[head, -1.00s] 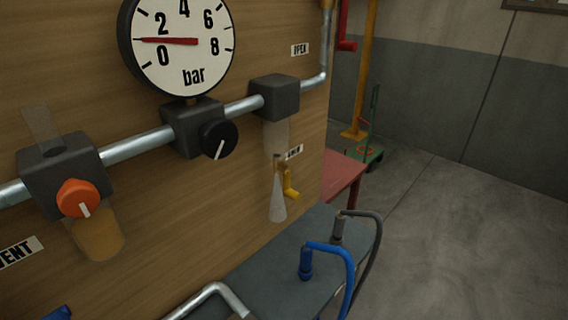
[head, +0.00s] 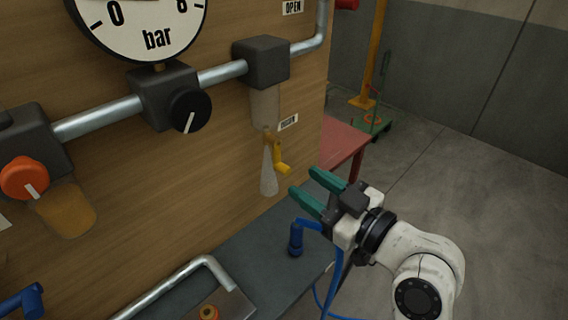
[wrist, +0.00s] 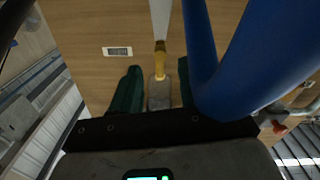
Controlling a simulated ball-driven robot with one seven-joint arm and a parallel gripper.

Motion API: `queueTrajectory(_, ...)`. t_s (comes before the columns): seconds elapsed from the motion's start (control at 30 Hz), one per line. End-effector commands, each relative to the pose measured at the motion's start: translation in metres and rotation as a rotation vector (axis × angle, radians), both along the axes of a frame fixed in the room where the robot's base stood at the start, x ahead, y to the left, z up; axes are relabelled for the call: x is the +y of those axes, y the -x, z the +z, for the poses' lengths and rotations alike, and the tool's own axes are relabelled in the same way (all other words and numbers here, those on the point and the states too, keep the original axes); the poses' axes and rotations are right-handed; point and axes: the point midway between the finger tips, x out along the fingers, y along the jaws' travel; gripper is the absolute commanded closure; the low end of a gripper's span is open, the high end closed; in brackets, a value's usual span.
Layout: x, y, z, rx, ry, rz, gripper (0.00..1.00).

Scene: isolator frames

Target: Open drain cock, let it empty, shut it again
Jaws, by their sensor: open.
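The drain cock (head: 268,139) is a small brass fitting under a clear bowl (head: 264,108) on the board. Its yellow lever (head: 282,167) hangs down to the right. A pale, see-through cone (head: 268,178) widens below the cock; I cannot tell whether it is a spray or a solid part. My gripper (head: 304,181) is open and empty, its green fingers just right of and slightly below the lever in the head view. In the wrist view the yellow lever (wrist: 160,60) shows between the fingers, apparently beyond them; contact cannot be seen.
A blue hose (wrist: 207,60) crosses close beside my fingers in the wrist view; its connector (head: 295,238) stands on the grey bench (head: 262,244). A black knob (head: 188,110) and an orange knob (head: 24,178) sit left along the pipe. Open floor lies right.

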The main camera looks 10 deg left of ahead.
Motion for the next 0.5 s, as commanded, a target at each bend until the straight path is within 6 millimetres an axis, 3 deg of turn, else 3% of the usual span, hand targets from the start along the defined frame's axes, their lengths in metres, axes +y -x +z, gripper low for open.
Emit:
queueTrajectory(0.3, 0.044, -0.033, 0.001, 0.004, 0.002, 0.002, 0.56)
queueTrajectory(0.5, 0.055, -0.042, 0.0, 0.004, 0.001, 0.0, 0.56)
